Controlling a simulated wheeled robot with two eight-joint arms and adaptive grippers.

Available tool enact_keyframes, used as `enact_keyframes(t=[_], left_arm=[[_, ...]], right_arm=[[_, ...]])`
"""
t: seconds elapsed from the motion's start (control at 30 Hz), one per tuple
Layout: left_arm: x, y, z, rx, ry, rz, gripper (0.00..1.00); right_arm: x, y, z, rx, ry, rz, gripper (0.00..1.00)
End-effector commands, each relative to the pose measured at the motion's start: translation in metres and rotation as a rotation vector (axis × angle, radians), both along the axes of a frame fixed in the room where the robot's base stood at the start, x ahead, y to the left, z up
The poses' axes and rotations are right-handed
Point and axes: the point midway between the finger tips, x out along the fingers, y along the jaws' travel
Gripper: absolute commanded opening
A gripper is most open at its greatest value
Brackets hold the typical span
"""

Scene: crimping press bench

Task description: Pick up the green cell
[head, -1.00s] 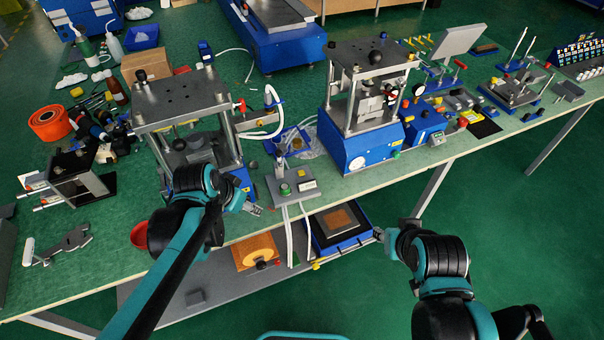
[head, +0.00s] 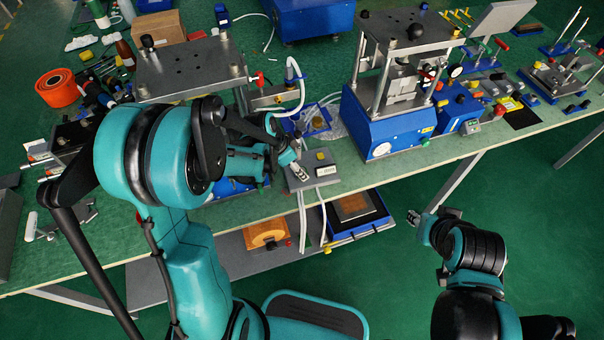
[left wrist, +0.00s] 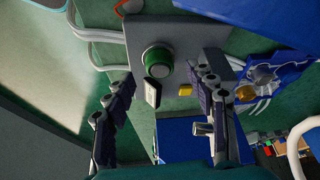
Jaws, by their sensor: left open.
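The green cell (left wrist: 157,60) is a short green cylinder with a dark grey top, standing on a grey plate (left wrist: 195,35) in the left wrist view. In the head view my left gripper covers it. My left gripper (head: 296,166) is over the grey plate (head: 300,184). In the left wrist view its fingers (left wrist: 160,75) are spread wide and empty, with the cell between and just beyond the tips. My right gripper (head: 416,217) is off the bench's front edge, away from the cell; its fingers are too small to read.
The steel-topped press (head: 190,68) is left, the blue press (head: 385,128) right. White hoses (head: 302,225) hang at the front edge.

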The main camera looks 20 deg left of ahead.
Motion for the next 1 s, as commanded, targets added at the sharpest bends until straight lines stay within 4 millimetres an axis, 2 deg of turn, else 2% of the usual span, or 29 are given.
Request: enact_keyframes(t=[0.03, 0.13, 0.37, 0.5, 0.6, 1.0], left_arm=[[0.002, -0.003, -0.013, 0.000, 0.000, -0.002, 0.56], [0.006, -0.006, -0.023, 0.000, 0.000, 0.000, 0.56], [0.007, -0.007, -0.023, 0.000, 0.000, 0.001, 0.56], [0.007, -0.007, -0.023, 0.000, 0.000, 0.001, 0.22], [0.007, -0.007, -0.023, 0.000, 0.000, 0.001, 0.00], [0.007, -0.007, -0.017, 0.000, -0.001, 0.001, 0.00]], right_arm=[[0.000, 0.000, -0.009, 0.000, 0.000, 0.000, 0.35], [0.000, 0.000, -0.014, 0.000, 0.000, 0.000, 0.35], [0.000, 0.000, -0.012, 0.000, 0.000, 0.000, 0.35], [0.000, 0.000, -0.012, 0.000, 0.000, 0.000, 0.35], [0.000, 0.000, -0.012, 0.000, 0.000, 0.000, 0.35], [0.000, 0.000, -0.009, 0.000, 0.000, 0.000, 0.35]])
